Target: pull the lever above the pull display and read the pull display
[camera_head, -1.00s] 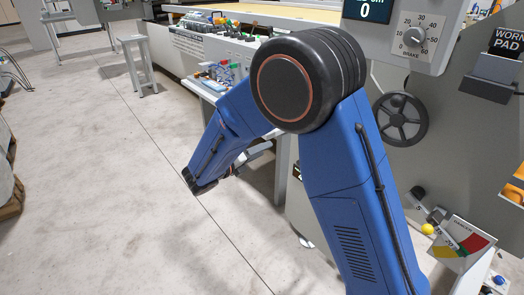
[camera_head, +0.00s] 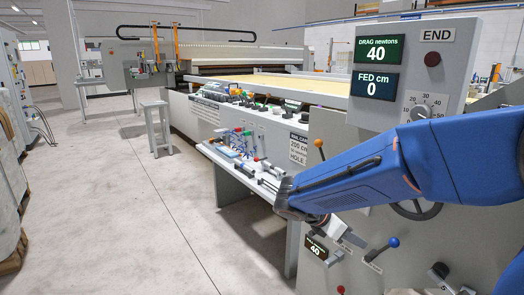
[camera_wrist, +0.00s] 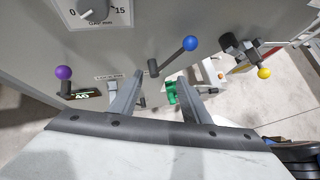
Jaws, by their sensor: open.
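A small dark display (camera_head: 316,250) low on the machine reads 40; its label is too small or covered to read. In the wrist view a display (camera_wrist: 82,95), partly covered, seems to read 40. A purple-knobbed lever (camera_wrist: 63,74) stands beside it. A blue-knobbed lever (camera_wrist: 190,44) is just beyond my fingertips and also shows in the head view (camera_head: 393,243). My gripper (camera_wrist: 160,78) is open and empty; it touches no lever that I can see. In the head view it (camera_head: 340,234) is near the small display.
Upper displays read DRAG newtons 40 (camera_head: 370,50) and FED cm 0 (camera_head: 375,84). An orange-knobbed lever (camera_head: 319,144) stands above my wrist. Open floor (camera_head: 130,210) lies left.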

